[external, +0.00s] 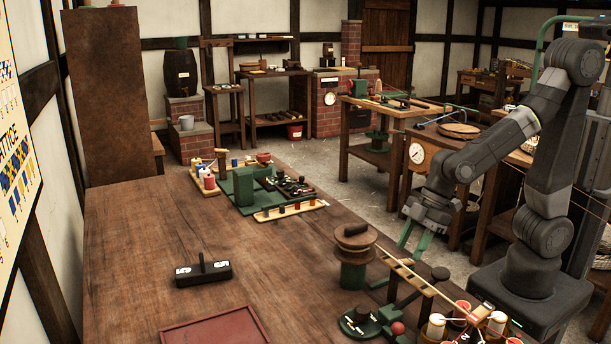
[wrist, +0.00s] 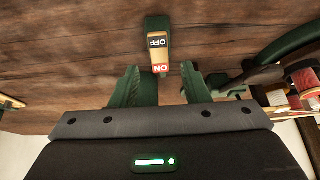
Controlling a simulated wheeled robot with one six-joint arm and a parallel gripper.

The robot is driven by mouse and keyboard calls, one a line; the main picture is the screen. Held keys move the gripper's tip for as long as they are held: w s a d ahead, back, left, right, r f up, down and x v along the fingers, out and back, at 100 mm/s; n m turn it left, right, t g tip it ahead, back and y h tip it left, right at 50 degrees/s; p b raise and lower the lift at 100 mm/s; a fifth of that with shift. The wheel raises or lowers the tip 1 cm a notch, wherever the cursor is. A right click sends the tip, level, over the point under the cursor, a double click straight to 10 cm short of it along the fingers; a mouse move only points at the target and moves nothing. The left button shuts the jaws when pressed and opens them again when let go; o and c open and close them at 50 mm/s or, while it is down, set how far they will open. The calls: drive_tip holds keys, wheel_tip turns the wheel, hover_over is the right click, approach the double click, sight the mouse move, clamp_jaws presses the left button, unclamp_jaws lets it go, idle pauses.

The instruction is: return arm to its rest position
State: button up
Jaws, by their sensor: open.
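My arm stands at the right in the external view, bent forward and down over the right edge of the wooden workbench (external: 130,250). My gripper (external: 406,240) has green fingers and points downward. In the wrist view my gripper (wrist: 163,78) is open, with its two fingers apart and nothing clearly held between them. A green switch block (wrist: 158,28) with an OFF and red ON label shows just beyond the fingertips, in line with the gap. I cannot tell whether the fingers touch it.
A wooden spool on a green stand (external: 353,270) is close left of my gripper. A long light wooden strip (external: 415,275) runs below it. A black handled block (external: 203,270) and a red tray (external: 215,333) lie on the workbench. Its middle is mostly clear.

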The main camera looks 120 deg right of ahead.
sight(402, 261)
drive_tip(key=shift+x, duration=1.5)
drive_tip(key=p+v, duration=0.2)
drive_tip(key=v, duration=1.2)
drive_tip(key=b+x, duration=0.2)
drive_tip(key=x, duration=1.2)
drive_tip(key=shift+f, duration=0.2)
drive_tip(key=shift+r+p, duration=0.45)
drive_tip(key=shift+p, duration=0.25)
drive_tip(key=g+p, duration=0.1)
drive_tip(key=p, duration=0.1)
drive_tip(key=g+p, duration=0.1)
drive_tip(key=p, duration=0.2)
drive_tip(key=shift+w, duration=0.3)
drive_tip(key=g+p, duration=0.1)
drive_tip(key=p, duration=0.1)
drive_tip(key=g+p, duration=0.2)
drive_tip(key=p, duration=0.1)
drive_tip(key=shift+w+f+p, duration=0.1)
drive_tip(key=shift+w+p, duration=0.25)
drive_tip(key=shift+w, duration=0.05)
wheel_tip(402, 261, up, 12)
drive_tip(key=shift+b, duration=0.4)
